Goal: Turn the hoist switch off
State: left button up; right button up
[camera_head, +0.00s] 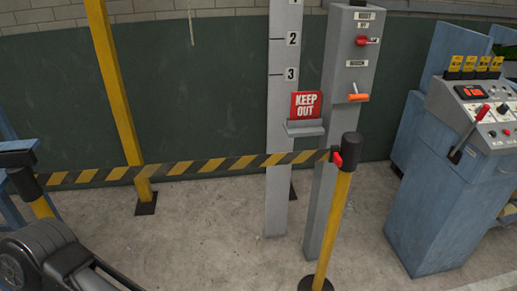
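A grey post (333,150) stands right of the centre, behind a striped barrier tape. I cannot tell which of these is the hoist switch. Neither of my grippers shows; a dark part of my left arm is at the bottom left.
Yellow-black tape (190,166) runs to a yellow barrier post (338,215) in front. A red KEEP OUT sign (306,105) sits on a ledge of a numbered grey column (280,190). Concrete floor (190,240) is clear in front.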

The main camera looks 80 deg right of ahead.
aim_at(361, 40)
jog(key=z, duration=3.45)
jog(key=i+l+z, duration=0.45)
jog(key=i+z, duration=0.45)
jog(key=i+l, duration=0.05)
